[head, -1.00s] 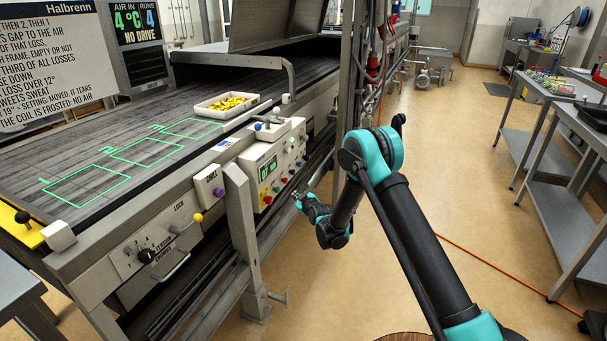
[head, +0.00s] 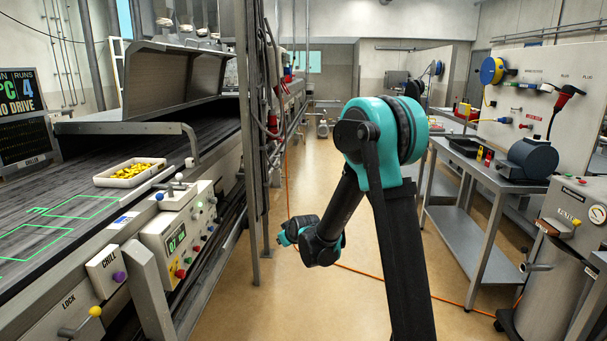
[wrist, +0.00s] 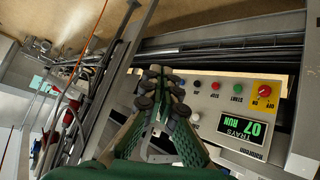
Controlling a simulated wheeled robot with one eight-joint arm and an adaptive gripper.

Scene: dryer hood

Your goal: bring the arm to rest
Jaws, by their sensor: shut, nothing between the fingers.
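My arm (head: 378,160) rises from the bottom of the head view, bends at a teal elbow joint and folds down and left. Its wrist (head: 312,240) hangs over the open floor, right of the conveyor machine. The fingers are hard to make out there. In the wrist view my gripper (wrist: 163,85) is shut and empty, its dark fingertips together. Behind it shows the control panel (wrist: 240,110) with coloured buttons and a green "TRAYS 07 RUN" display, upside down. The fingers look apart from the panel.
The conveyor (head: 60,195) with a white tray (head: 128,172) of yellow pieces stands at left. A steel post (head: 248,130) stands beside it. Steel tables (head: 490,185) and a grey cabinet (head: 560,250) line the right. The aisle floor (head: 350,290) between is clear; an orange cable crosses it.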

